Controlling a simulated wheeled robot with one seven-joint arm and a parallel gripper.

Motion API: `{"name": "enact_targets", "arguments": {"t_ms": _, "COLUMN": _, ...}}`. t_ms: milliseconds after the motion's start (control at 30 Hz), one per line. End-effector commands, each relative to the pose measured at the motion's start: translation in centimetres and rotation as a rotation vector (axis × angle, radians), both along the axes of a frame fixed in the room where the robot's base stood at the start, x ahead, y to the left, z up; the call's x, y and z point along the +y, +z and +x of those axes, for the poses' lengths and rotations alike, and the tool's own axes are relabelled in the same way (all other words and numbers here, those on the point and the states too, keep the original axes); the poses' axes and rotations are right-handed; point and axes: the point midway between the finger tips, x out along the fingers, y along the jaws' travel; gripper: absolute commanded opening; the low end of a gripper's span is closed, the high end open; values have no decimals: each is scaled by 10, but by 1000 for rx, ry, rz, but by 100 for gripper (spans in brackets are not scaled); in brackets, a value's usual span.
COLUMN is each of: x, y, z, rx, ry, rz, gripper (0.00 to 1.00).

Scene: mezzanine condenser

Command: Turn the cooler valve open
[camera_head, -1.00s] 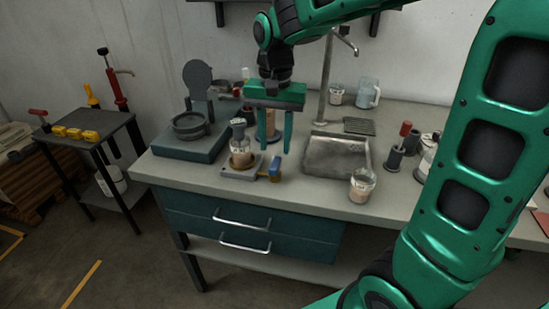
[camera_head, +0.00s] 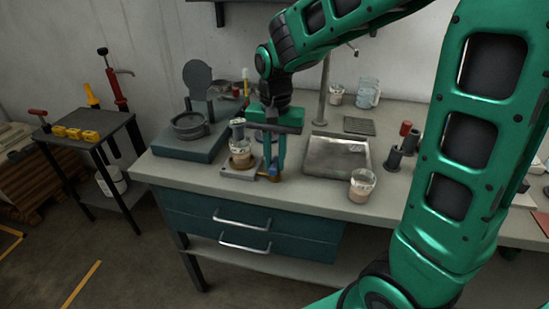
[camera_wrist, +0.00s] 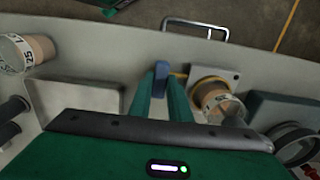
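The cooler valve's blue handle (camera_wrist: 161,72) sits at the front right of a small base plate (camera_head: 236,172) on the bench. A beaker of brownish contents (camera_head: 241,155) stands on the plate. My gripper (camera_head: 275,172) points down over the handle with green fingers. In the wrist view the blue handle lies between the fingertips (camera_wrist: 161,78), with little or no gap at its sides. I cannot tell whether the fingers press on it. In the head view the fingers hide part of the handle (camera_head: 272,167).
A sink basin (camera_head: 336,155) is right of the gripper, with another beaker (camera_head: 362,185) at the front edge. A teal device with a round ring (camera_head: 190,126) stands at left. My arm covers the right side. Two drawer handles (camera_head: 241,219) are below.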

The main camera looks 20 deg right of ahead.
Motion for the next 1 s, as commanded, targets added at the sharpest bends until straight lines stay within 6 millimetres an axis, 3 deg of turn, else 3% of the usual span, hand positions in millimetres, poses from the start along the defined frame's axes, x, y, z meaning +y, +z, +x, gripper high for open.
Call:
{"name": "enact_targets", "arguments": {"t_ms": 467, "x": -1, "y": 0, "z": 0, "rx": 1, "ry": 121, "rz": -1, "gripper": 0}}
{"name": "enact_targets", "arguments": {"t_ms": 1000, "x": -1, "y": 0, "z": 0, "rx": 1, "ry": 608, "rz": 0, "gripper": 0}}
